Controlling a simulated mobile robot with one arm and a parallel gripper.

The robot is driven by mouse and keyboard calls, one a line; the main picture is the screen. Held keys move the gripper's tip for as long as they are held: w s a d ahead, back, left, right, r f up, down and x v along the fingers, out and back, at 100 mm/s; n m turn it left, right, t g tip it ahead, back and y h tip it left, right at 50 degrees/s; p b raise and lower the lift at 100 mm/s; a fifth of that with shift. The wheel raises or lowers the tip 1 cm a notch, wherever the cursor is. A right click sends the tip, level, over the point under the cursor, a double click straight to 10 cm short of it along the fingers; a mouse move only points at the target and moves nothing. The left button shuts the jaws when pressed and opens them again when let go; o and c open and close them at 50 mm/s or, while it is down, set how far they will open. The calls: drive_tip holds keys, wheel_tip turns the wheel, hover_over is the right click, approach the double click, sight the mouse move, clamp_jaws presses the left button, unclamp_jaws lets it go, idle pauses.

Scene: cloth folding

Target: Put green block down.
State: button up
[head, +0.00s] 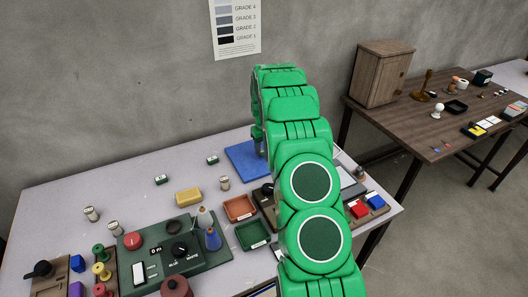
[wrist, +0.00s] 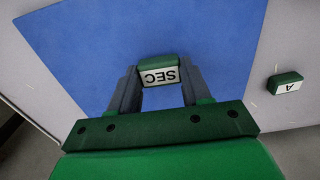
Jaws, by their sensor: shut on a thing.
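A green block (wrist: 158,62) with a white label reading SEC sits between the fingers of my gripper (wrist: 157,78) in the wrist view. The gripper is shut on it. The block is over the blue cloth (wrist: 85,45); I cannot tell whether it touches the cloth. In the head view the blue cloth (head: 241,158) lies flat near the back edge of the table, and my green arm hides its right part and most of the gripper. The held block cannot be made out there.
Another green block (wrist: 287,81), labelled A, lies right of the cloth in the wrist view. Small green blocks (head: 161,180) (head: 212,160), a yellow block (head: 188,197), an orange tray (head: 239,208) and a green tray (head: 251,236) are on the table (head: 60,205).

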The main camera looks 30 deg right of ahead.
drive_tip(key=shift+f, duration=0.95)
drive_tip(key=o, duration=1)
drive_tip(key=shift+f, duration=0.1)
